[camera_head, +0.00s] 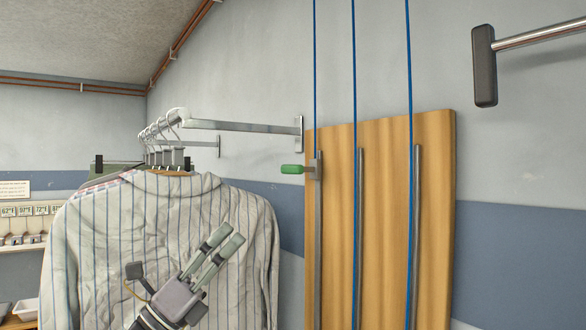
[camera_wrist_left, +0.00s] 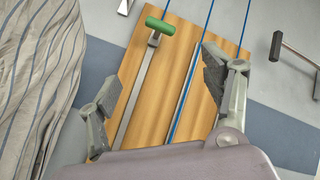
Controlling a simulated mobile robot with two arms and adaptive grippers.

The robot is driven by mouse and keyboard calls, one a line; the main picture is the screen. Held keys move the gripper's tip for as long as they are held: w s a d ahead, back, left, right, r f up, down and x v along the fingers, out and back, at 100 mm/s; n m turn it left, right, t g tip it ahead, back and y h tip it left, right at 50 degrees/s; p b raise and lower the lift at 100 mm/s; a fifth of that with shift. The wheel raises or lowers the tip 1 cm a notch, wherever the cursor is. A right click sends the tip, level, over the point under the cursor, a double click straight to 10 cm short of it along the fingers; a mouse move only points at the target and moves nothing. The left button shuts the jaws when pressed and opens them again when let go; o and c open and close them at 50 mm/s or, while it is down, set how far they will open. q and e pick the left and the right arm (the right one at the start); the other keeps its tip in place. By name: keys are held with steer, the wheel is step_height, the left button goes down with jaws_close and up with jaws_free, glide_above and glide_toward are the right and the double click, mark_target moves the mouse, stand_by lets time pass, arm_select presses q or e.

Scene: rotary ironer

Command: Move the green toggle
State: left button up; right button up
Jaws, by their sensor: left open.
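The green toggle (camera_head: 292,169) is a short green handle on a metal bracket at the upper left of a wooden board (camera_head: 386,220). It also shows in the left wrist view (camera_wrist_left: 160,26), near the top, beyond the fingers. My left gripper (camera_head: 225,246) is in front of the striped shirt, below and left of the toggle. Its fingers are apart with nothing between them, and they do not touch the toggle. In the left wrist view the left gripper (camera_wrist_left: 158,95) spreads over the board, with the toggle above the gap. My right gripper is not in view.
A striped shirt (camera_head: 100,250) hangs from a wall rail (camera_head: 240,126) at the left. Several blue cords (camera_head: 354,70) run up from metal strips on the board. A dark-ended metal bar (camera_head: 484,66) juts in at the upper right. A shelf stands at the far left.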

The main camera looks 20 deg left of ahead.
mark_target(288, 169)
arm_select(q)
step_height(288, 169, up, 8)
steer(key=a+f+m+g, duration=0.15)
steer(key=m+g, duration=0.25)
steer(key=m, duration=0.4)
steer(key=shift+y, duration=0.3)
steer(key=p+x, duration=0.2)
steer(key=x, duration=0.3)
steer(key=p+x, duration=0.3)
steer(key=x, duration=0.3)
steer(key=r+p+x, duration=0.1)
steer(key=p+x, duration=0.1)
steer(key=x, duration=0.3)
steer(key=shift+a+r+p, duration=0.1)
steer(key=shift+a+p, duration=0.05)
steer(key=shift+p, duration=0.15)
steer(key=shift+w+d, duration=0.25)
steer(key=shift+w, duration=0.1)
